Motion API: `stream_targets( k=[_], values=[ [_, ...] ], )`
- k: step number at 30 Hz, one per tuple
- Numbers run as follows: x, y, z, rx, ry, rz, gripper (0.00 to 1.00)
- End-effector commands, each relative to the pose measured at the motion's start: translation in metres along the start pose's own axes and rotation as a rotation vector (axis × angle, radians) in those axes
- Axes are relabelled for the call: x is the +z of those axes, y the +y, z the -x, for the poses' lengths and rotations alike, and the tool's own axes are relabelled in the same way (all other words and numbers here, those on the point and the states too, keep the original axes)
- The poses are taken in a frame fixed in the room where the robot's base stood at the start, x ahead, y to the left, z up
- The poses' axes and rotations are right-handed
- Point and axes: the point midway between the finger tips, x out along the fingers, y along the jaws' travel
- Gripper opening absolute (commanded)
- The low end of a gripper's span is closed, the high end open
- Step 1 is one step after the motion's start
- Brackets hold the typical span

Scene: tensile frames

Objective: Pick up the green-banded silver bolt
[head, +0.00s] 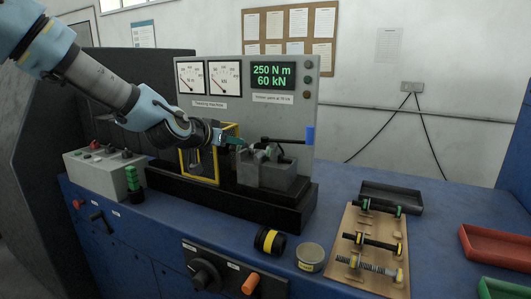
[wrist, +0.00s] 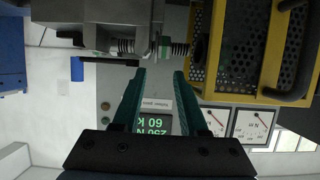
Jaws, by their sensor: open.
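A silver threaded bolt with a green band (wrist: 165,48) shows in the wrist view, lying across between the grey clamp block (wrist: 100,35) and the yellow guard (wrist: 245,50). In the head view this spot is mostly hidden by my gripper (head: 236,141) at the testing machine. My gripper (wrist: 161,76) has two teal fingers spread apart, with nothing between them. Their tips are just short of the bolt, one toward each side of the green band. I cannot tell whether they touch anything.
The grey clamp block (head: 266,170) and yellow guard (head: 199,178) stand close around my gripper. The gauge panel (head: 226,107) rises behind. A wooden board (head: 347,267) with several bolts lies right, near a dark tray (head: 410,197) and a red tray (head: 490,255).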

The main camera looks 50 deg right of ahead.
Motion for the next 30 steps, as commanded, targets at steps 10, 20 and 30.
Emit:
stream_targets(
  k=[10,20,30],
  values=[
    [0.001,-0.002,-0.039,0.001,-0.001,0.002,0.43],
    [0.003,-0.002,-0.041,0.000,-0.001,0.001,0.36],
    [0.003,-0.002,-0.041,0.000,-0.001,0.001,0.00]
  ],
)
